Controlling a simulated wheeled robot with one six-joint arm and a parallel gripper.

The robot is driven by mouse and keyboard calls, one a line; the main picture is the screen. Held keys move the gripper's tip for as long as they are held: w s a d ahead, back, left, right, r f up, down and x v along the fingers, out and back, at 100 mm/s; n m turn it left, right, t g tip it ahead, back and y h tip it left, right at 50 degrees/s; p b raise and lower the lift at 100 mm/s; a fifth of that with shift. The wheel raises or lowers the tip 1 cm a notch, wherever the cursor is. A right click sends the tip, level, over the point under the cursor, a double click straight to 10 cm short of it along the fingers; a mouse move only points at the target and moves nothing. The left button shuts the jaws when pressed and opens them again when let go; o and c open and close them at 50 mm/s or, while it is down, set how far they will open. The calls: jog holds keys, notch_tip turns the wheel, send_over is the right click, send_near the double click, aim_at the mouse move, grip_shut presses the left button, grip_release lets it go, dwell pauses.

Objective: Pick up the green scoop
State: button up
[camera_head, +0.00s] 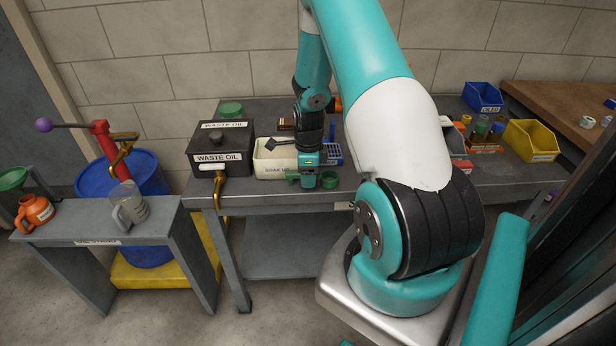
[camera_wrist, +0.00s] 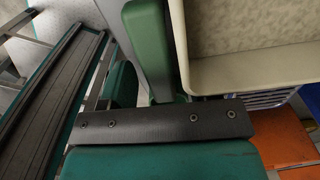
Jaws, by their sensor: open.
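In the head view a green object, which looks like the green scoop (camera_head: 329,179), lies at the front edge of the grey bench, in front of the cream bin. My gripper (camera_head: 309,181) is over it and hides its middle; a bit of green shows on the left side too. In the wrist view a green piece (camera_wrist: 147,45), likely part of the scoop, stands beside the cream bin wall, just past the dark bar of my gripper. My gripper is open. Whether the scoop lies between the jaws, or touches them, I cannot tell.
The cream bin (camera_head: 262,172) is close behind my gripper, with a dark tool (camera_head: 283,145) over it. A black waste oil box (camera_head: 219,160) with a brass tap stands to the left. A yellow bin (camera_head: 530,141) and blue bin (camera_head: 483,97) are at right.

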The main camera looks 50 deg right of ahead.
grip_shut()
dwell(0.3)
jog(key=shift+s+d+r, duration=0.3)
jog(key=shift+r, duration=0.05)
jog(key=s+d+r+b, duration=0.2)
jog(key=s+d+r, duration=0.5)
jog(key=s, duration=0.3)
jog(key=shift+d+r, duration=0.15)
jog(key=shift+d, duration=0.6)
